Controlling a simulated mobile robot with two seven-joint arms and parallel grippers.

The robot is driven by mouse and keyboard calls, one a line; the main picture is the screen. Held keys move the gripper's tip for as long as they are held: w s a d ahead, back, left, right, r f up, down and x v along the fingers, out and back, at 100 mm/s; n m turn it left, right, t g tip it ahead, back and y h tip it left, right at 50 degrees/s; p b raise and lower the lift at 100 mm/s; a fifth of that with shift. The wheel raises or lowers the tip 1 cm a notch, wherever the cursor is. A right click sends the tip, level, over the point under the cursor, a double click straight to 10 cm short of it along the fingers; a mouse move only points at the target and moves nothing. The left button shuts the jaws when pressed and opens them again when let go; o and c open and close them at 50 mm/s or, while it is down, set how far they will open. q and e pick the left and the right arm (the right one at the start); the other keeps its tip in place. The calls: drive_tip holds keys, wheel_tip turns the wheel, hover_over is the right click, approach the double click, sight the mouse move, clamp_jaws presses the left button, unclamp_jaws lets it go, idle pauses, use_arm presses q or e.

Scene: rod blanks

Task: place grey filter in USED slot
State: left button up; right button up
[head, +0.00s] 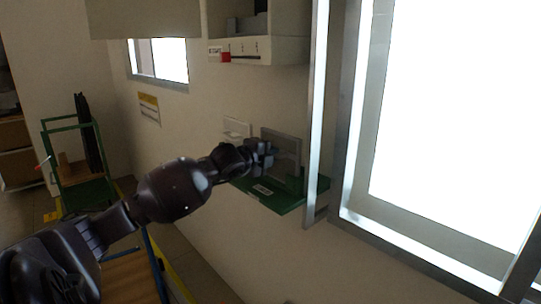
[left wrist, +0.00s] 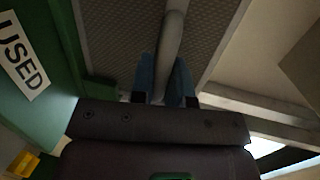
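The grey filter (head: 286,146) stands upright at the green shelf on the wall. In the left wrist view its mesh face (left wrist: 118,35) and grey bar handle (left wrist: 171,45) fill the upper middle. My left gripper (head: 264,158) is at the filter's front, and its blue fingers (left wrist: 167,80) lie on both sides of the handle, shut on it. The green shelf (head: 270,199) carries a white label, and the USED label (left wrist: 22,62) is beside the filter in the left wrist view. The filter's lower edge is partly hidden. My right gripper is out of view.
A bright window with a metal frame (head: 350,150) stands close right of the shelf. A wall cabinet (head: 285,50) with a red tag hangs above. A green rack (head: 75,150) stands at far left. A small white wall piece (head: 236,127) is left of the filter.

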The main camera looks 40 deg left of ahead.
use_arm(q)
drive_tip(key=o, duration=0.4)
drive_tip(key=shift+o, duration=0.2)
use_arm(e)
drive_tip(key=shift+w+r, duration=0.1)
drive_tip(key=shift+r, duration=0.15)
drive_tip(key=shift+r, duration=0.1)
use_arm(q)
drive_tip(key=s+r+b, duration=0.2)
drive_tip(key=s, duration=0.8)
drive_tip(key=s+d+f+n+g, duration=0.1)
drive_tip(key=s+d+f+n, duration=0.4)
drive_tip(key=f, duration=0.9)
drive_tip(key=s+d+f+n+g, duration=0.1)
drive_tip(key=s+d+f+n, duration=0.5)
drive_tip(key=d+f, duration=0.5)
drive_tip(key=s+d+f+n+g, duration=0.2)
drive_tip(key=s+d+f+n, duration=0.3)
drive_tip(key=f, duration=1.3)
drive_tip(key=s+d, duration=0.3)
drive_tip(key=shift+s+d+f+n+h, duration=0.15)
drive_tip(key=shift+d+n+h, duration=0.15)
drive_tip(key=shift+n, duration=0.1)
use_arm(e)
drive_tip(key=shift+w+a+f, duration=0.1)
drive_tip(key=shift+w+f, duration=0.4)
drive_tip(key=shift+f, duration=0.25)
